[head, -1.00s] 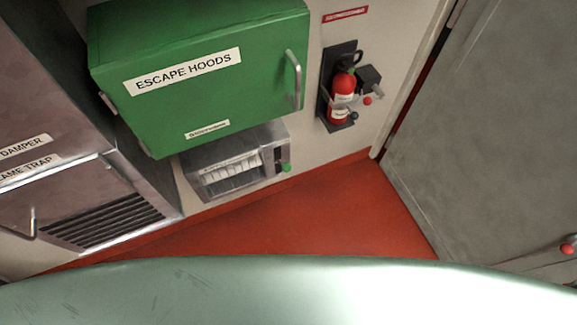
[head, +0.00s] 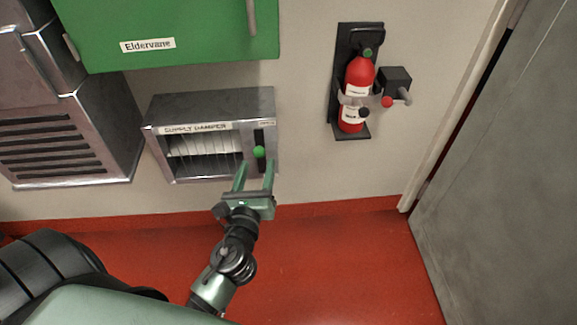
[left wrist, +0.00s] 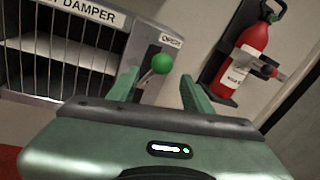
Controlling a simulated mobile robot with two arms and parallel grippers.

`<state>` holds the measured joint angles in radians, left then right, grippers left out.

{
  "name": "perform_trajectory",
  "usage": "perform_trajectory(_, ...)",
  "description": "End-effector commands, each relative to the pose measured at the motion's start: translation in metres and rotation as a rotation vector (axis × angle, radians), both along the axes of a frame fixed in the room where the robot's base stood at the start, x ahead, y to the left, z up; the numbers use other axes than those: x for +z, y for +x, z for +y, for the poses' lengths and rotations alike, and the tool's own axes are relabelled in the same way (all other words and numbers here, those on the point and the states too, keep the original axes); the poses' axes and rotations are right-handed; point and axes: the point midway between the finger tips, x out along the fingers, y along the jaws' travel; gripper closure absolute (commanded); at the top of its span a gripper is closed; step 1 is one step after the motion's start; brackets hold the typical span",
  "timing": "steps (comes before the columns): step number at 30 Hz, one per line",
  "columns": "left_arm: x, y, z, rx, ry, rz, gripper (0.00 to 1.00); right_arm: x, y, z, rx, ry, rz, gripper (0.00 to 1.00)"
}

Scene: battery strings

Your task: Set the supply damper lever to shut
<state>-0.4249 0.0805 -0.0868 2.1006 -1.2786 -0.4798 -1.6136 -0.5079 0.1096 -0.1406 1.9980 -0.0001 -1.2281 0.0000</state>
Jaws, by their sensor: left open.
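The supply damper box (head: 210,105) is a grey metal unit low on the wall, with a louvred opening behind bars. Its lever has a green ball knob (head: 258,152) in a dark slot at the right of the front face. My left gripper (head: 254,170) is open just below the knob. In the left wrist view the green knob (left wrist: 162,63) shows between the two open fingers (left wrist: 158,85), nearer the left finger. I cannot tell whether a finger touches it. A small label (left wrist: 172,40) sits above the slot; its text is too small to read surely. My right gripper is not in view.
A green cabinet (head: 170,35) hangs above the damper. A red fire extinguisher (head: 358,80) is on a black wall bracket to the right, also in the left wrist view (left wrist: 250,45). A grey vented cabinet (head: 70,140) stands left, a door (head: 510,170) right. Red floor (head: 340,260) is open.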

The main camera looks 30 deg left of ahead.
Motion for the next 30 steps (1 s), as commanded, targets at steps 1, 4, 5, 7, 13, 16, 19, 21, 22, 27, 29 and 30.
perform_trajectory(1,0.004,0.0,0.002,0.005,0.028,-0.01,0.5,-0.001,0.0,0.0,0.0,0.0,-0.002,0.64)
perform_trajectory(4,0.011,0.005,0.005,0.007,0.051,-0.017,0.5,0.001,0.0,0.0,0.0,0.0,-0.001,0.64)
perform_trajectory(5,0.012,0.008,0.006,0.007,0.051,-0.018,0.5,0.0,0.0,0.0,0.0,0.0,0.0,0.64)
perform_trajectory(7,0.013,0.018,0.009,0.007,0.05,-0.017,0.5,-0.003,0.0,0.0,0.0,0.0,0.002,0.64)
perform_trajectory(13,0.013,0.049,0.021,0.007,0.048,-0.017,0.5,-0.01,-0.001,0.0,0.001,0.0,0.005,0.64)
perform_trajectory(16,0.012,0.061,0.025,0.006,0.047,-0.016,0.5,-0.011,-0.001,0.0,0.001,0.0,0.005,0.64)
perform_trajectory(19,0.011,0.069,0.028,0.006,0.045,-0.015,0.5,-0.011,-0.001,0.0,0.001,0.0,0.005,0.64)
perform_trajectory(21,0.011,0.071,0.028,0.006,0.045,-0.015,0.5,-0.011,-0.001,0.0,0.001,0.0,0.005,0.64)
perform_trajectory(22,0.01,0.072,0.029,0.006,0.045,-0.014,0.5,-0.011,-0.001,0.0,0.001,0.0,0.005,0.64)
perform_trajectory(27,0.01,0.072,0.029,0.006,0.045,-0.014,0.5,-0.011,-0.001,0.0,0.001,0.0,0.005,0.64)
perform_trajectory(29,0.01,0.072,0.029,0.007,0.044,-0.014,0.5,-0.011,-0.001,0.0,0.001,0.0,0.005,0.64)
perform_trajectory(30,0.01,0.072,0.029,0.007,0.044,-0.014,0.61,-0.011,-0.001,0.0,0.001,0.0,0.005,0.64)
